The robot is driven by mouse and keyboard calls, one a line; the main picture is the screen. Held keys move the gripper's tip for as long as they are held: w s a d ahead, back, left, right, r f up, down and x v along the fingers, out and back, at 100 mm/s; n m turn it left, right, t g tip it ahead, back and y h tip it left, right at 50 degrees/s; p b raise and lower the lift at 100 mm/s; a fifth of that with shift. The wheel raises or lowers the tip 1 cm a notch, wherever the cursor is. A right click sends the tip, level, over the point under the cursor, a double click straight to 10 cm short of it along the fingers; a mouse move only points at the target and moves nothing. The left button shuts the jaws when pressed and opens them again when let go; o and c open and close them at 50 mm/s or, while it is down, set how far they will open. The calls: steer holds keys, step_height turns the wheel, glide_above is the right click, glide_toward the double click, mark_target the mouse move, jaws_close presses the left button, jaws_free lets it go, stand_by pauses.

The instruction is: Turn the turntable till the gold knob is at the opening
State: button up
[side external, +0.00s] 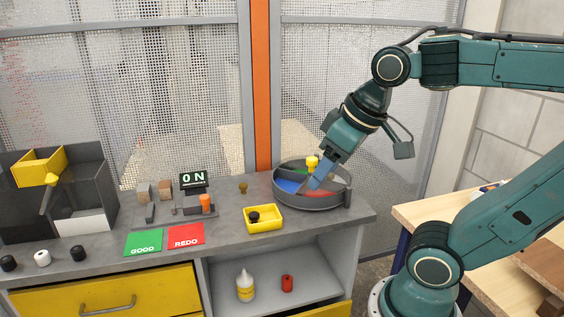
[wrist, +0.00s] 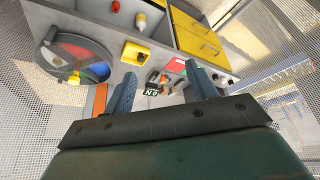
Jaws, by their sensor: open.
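The turntable (side external: 308,203) is a round grey drum at the right end of the bench, with blue, red and green sectors inside. It also shows at the left of the wrist view (wrist: 48,68). A bright yellow knob (side external: 312,161) stands up at the turntable; it shows in the wrist view (wrist: 74,78) too. A small dull-gold knob (side external: 243,187) stands on the bench, left of the turntable. My gripper (side external: 314,184) overlaps the turntable in the side view; its two fingers (wrist: 160,69) are apart with nothing between them. I cannot make out the turntable's opening.
A yellow tray (side external: 277,225) with a black knob stands left of the turntable. Green GOOD (side external: 143,243) and red REDO (side external: 186,236) mats, an ON display (side external: 193,179) and a grey bin (side external: 90,180) are further left. A mesh fence is behind.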

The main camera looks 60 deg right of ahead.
steer(key=w+d+r+m+g, duration=0.2)
steer(key=w+d+r, duration=0.2)
steer(key=w+d, duration=0.3)
steer(key=m+g, duration=0.3)
steer(key=m, duration=0.1)
glide_above(312, 158)
step_height(312, 158, down, 7)
steer(key=shift+a+f, duration=0.1)
step_height(312, 158, down, 14)
steer(key=shift+r, duration=0.1)
steer(key=shift+c, duration=0.3)
